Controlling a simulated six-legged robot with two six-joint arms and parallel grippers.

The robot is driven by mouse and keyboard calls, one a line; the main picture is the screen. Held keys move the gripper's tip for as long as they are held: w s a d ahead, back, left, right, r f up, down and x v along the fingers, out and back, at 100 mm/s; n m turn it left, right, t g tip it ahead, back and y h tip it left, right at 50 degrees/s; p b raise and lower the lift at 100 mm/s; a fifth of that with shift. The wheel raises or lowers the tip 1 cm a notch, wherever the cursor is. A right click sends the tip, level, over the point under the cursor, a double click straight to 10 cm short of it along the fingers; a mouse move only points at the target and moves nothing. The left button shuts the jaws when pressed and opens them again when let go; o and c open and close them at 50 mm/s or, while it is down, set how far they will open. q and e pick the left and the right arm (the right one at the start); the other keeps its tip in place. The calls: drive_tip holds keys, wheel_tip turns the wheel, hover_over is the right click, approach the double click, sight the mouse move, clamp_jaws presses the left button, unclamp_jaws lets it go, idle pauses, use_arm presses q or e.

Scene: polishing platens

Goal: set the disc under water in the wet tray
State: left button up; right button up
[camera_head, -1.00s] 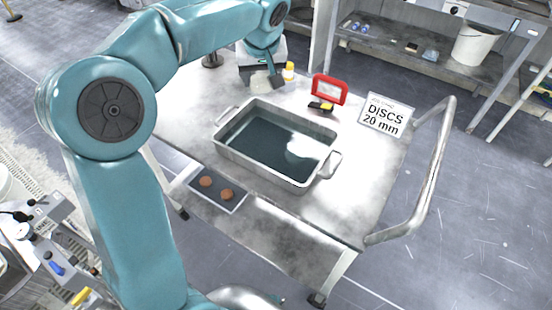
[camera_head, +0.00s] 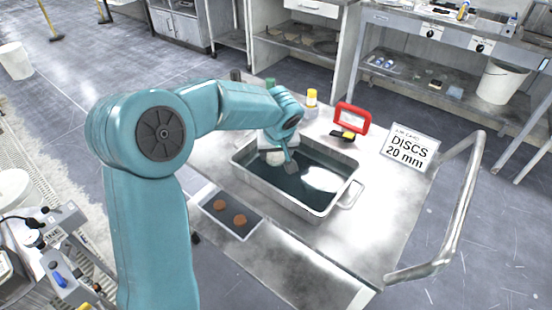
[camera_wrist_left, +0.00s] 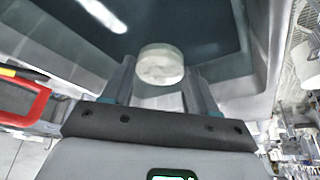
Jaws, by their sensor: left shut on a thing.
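The wet tray (camera_head: 275,194) is a grey metal basin on the cart top, with dark water (camera_head: 318,182) in it and a bright reflection. My left gripper (camera_head: 291,167) reaches over the tray's far left part, pointing down. In the left wrist view, my left gripper (camera_wrist_left: 160,80) is shut on a pale grey round disc (camera_wrist_left: 160,62), held between its fingertips with dark water behind it. The tray wall (camera_wrist_left: 268,45) shows at the right there. I cannot tell whether the disc touches the water. My right gripper is not in view.
Two copper-coloured discs (camera_head: 219,205) lie on a dark mat left of the tray. A red frame (camera_head: 353,118), a yellow-capped bottle (camera_head: 312,98) and a "DISCS 20 mm" sign (camera_head: 410,147) stand behind. The cart's handrail (camera_head: 460,215) is at right. The cart top right of the tray is clear.

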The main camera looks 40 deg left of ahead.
use_arm(q)
wheel_tip(320, 180, down, 2)
drive_tip(key=shift+w+f, duration=0.1)
drive_tip(key=shift+f, duration=0.15)
drive_tip(key=shift+f+b, duration=0.15)
drive_tip(key=shift+b, duration=0.2)
drive_tip(key=o, duration=1.1)
